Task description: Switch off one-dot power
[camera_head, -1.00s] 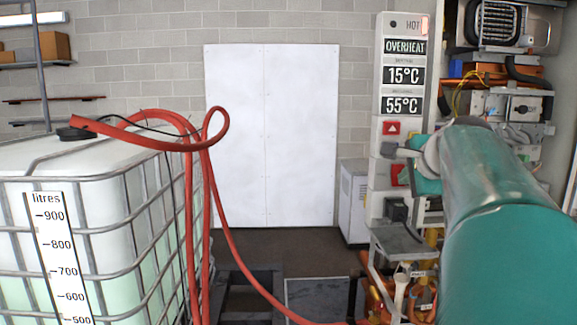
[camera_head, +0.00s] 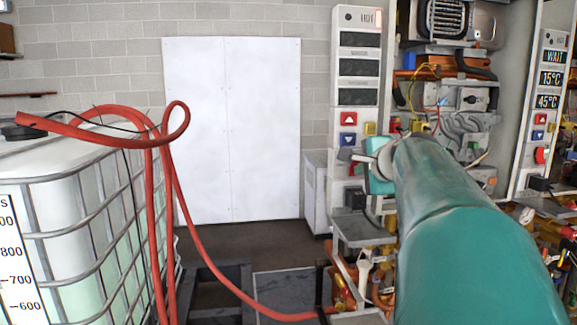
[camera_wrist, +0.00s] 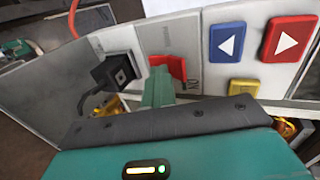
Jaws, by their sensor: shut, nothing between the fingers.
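The near heater's control panel (camera_head: 357,110) is a tall white strip with three dark displays. Below them are a red arrow button (camera_head: 348,118), a blue arrow button (camera_head: 348,139) and a yellow button (camera_head: 369,128). In the wrist view a red rocker power switch (camera_wrist: 173,67) sits on this panel with dark lettering beside it. My gripper (camera_wrist: 158,88) is shut and empty, with its green fingertips at the switch, covering part of it; contact is unclear. In the head view my gripper (camera_head: 374,172) is at the panel's lower part. I cannot make out dot marks.
A second panel (camera_head: 549,80) at right reads WAIT, 15°C and 45°C, with a red control (camera_head: 541,155). A black plug (camera_wrist: 118,72) is beside the switch. A caged tank (camera_head: 70,230) and red hose (camera_head: 165,220) stand left. Open pipework (camera_head: 365,285) lies below the panel.

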